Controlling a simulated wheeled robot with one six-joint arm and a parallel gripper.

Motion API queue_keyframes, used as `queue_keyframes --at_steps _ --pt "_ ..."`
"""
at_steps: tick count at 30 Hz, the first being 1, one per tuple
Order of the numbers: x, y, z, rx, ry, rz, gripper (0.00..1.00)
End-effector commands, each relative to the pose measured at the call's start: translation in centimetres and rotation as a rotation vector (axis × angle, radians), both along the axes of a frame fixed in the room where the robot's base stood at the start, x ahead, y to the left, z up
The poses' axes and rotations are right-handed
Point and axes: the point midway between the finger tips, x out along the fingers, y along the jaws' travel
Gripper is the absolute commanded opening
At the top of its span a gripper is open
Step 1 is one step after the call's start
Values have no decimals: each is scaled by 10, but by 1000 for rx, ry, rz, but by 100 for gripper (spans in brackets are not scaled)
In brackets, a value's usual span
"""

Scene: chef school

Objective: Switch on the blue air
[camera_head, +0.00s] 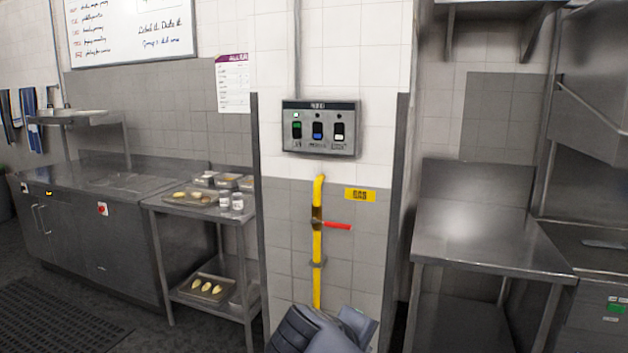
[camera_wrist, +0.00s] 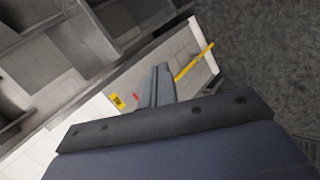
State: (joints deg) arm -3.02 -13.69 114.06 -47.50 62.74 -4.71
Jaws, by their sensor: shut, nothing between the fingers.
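A grey metal switch panel (camera_head: 320,128) is mounted on the white tiled wall of the pillar in the head view. It carries three rocker switches in a row: one with green (camera_head: 297,130) at left, one with blue (camera_head: 318,131) in the middle, one with white (camera_head: 339,132) at right. The labels below them are too small to read. My gripper (camera_wrist: 164,68) shows shut and empty in the wrist view, in front of the lower wall. In the head view my arm is at the bottom, below the panel and well apart from it. The panel does not show in the wrist view.
A yellow pipe (camera_head: 317,270) with a red lever (camera_head: 338,226) runs down the wall below the panel, beside a yellow label (camera_head: 360,194). A steel table (camera_head: 480,245) stands at right. A trolley with food trays (camera_head: 192,208) stands at left.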

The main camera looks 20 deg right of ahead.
Motion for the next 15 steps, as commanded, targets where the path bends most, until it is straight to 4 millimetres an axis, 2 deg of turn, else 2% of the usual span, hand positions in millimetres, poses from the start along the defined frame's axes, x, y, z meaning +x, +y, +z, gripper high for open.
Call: queue_keyframes --at_steps 1,3,6,10,12,15 --pt "20 -8 37 -90 -28 8 0" --pt "41 -19 85 -212 -62 8 0" --pt "59 -30 148 -364 -107 -12 0" --pt "71 -37 207 -504 -150 -51 0" --pt "73 -39 228 -551 -165 -68 0" --pt "73 -40 244 -589 -177 -85 0"
